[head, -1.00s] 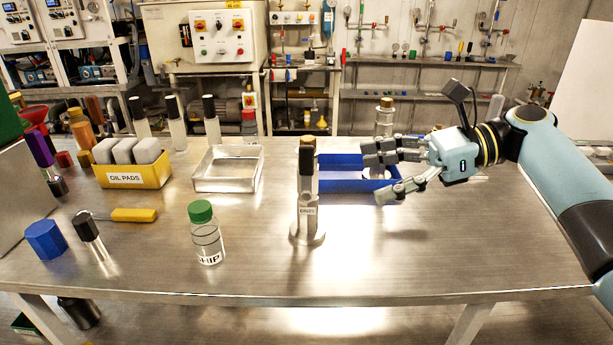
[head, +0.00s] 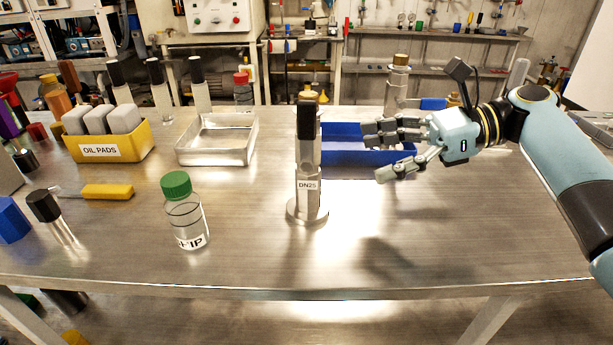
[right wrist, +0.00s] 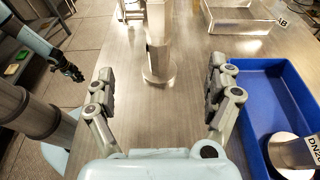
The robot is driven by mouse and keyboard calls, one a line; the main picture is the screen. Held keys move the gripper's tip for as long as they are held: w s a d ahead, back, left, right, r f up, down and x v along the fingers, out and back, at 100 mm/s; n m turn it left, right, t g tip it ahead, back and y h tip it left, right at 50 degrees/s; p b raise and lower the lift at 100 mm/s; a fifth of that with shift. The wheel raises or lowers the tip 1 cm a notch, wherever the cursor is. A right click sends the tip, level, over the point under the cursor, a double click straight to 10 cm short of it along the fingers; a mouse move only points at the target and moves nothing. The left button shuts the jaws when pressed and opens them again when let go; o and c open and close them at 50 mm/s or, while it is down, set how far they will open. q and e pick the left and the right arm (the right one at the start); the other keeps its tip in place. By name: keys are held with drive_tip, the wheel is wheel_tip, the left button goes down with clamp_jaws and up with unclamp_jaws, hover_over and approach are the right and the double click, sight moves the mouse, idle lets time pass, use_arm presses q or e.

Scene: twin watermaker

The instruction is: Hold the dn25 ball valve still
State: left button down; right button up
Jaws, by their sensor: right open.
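The dn25 ball valve (head: 307,185) stands upright on a round foot in the middle of the steel bench, with a black handle at its top and a DN25 label. It also shows in the right wrist view (right wrist: 158,45), ahead of the fingers and roughly between them. My right gripper (head: 375,155) is open and empty, to the right of the valve and apart from it; its spread fingers show in the right wrist view (right wrist: 163,85). A dark gripper, my left one (right wrist: 70,72), shows small at the left of the right wrist view; its fingers are too small to read.
A blue tray (head: 350,157) lies behind the valve and holds a round labelled part (right wrist: 293,150). A metal tray (head: 215,155), a yellow oil pads box (head: 115,148) and a green-capped jar (head: 185,212) stand to the left. The bench's front right is clear.

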drive_tip(key=b, duration=0.3)
approach(316, 194)
drive_tip(key=shift+w+f, duration=0.55)
drive_tip(key=shift+w, duration=0.25)
drive_tip(key=shift+a+f+b, duration=0.2)
drive_tip(key=shift+f+b, duration=0.1)
drive_tip(key=shift+b, duration=0.2)
drive_tip(key=b+x, duration=0.2)
drive_tip(key=x, duration=0.1)
drive_tip(key=b+x, duration=0.3)
drive_tip(key=shift+d+f, duration=0.1)
drive_tip(key=shift+f, duration=0.15)
drive_tip(key=shift+a+r+p, duration=0.25)
drive_tip(key=shift+a+p, duration=0.7)
drive_tip(key=shift+a, duration=0.15)
drive_tip(key=shift+x, duration=0.85)
drive_tip(key=shift+f, duration=0.2)
drive_tip(key=shift+d, duration=0.1)
drive_tip(key=c, duration=1.8)
drive_tip(key=o, duration=1.4)
